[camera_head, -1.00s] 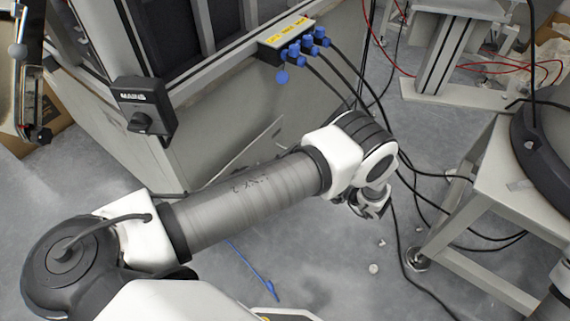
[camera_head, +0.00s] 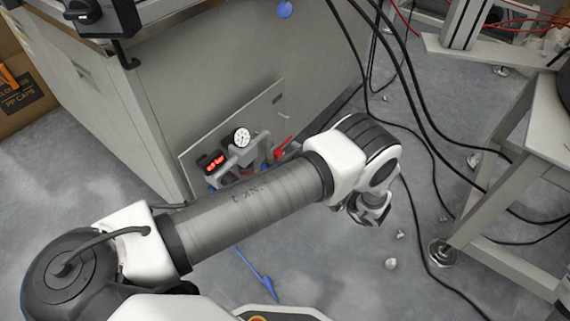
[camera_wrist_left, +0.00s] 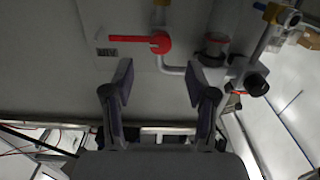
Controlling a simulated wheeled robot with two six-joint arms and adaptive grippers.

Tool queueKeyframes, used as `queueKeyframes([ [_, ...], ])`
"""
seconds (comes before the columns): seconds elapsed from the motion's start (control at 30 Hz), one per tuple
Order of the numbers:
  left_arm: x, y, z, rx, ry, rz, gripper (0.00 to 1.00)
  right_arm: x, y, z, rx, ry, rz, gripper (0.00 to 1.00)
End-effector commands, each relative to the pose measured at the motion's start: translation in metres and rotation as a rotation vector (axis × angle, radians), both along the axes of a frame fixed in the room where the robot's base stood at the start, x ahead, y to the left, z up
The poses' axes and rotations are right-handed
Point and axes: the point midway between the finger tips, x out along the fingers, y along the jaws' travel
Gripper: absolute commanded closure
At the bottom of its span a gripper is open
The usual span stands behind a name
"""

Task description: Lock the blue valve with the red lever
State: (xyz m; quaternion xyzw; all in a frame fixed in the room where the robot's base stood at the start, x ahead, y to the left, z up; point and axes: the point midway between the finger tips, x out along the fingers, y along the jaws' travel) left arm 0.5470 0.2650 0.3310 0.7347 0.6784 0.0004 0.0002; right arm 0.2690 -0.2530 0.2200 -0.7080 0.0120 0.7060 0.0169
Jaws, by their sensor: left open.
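The red lever (camera_head: 284,146) is on a grey panel low on the cabinet side, just behind my left forearm. In the left wrist view the red lever (camera_wrist_left: 146,40) lies nearly level in the picture, its round hub at the right end of its handle, above a grey pipe. My left gripper (camera_head: 371,213) hangs right of the panel in the head view. In the wrist view its two fingers (camera_wrist_left: 158,82) are spread and empty, below the lever in the picture and apart from it. Small blue parts show by the pipes, partly hidden by my arm; which is the valve I cannot tell.
A white gauge (camera_head: 241,138) and a red-lit display (camera_head: 211,161) sit on the panel. Black cables (camera_head: 427,140) hang and trail at the right, near a grey stand (camera_head: 520,160). A cardboard box (camera_head: 22,95) stands far left. Floor right of my gripper holds small debris.

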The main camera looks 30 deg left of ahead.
Motion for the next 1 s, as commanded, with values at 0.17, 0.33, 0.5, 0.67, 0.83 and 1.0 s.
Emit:
queueKeyframes([
  [0.17, 0.001, 0.034, -0.004, 0.001, 0.001, 0.005, 0.43, 0.000, -0.001, -0.028, 0.000, -0.001, -0.004, 1.00],
  [0.33, 0.004, 0.059, -0.003, 0.000, 0.000, 0.003, 0.43, 0.001, -0.001, -0.036, -0.001, -0.003, -0.006, 1.00],
  [0.5, 0.004, 0.065, -0.001, 0.000, 0.000, 0.002, 0.43, 0.001, -0.001, -0.036, -0.001, -0.004, -0.007, 1.00],
  [0.67, 0.004, 0.065, 0.000, 0.000, 0.000, 0.001, 0.50, 0.001, -0.001, -0.036, -0.001, -0.004, -0.007, 1.00],
  [0.83, 0.004, 0.065, -0.001, 0.000, 0.000, 0.001, 1.00, 0.001, -0.001, -0.036, -0.001, -0.003, -0.007, 1.00],
  [1.0, 0.004, 0.065, 0.000, 0.000, 0.001, 0.001, 1.00, 0.001, -0.001, -0.035, -0.001, -0.003, -0.006, 1.00],
])
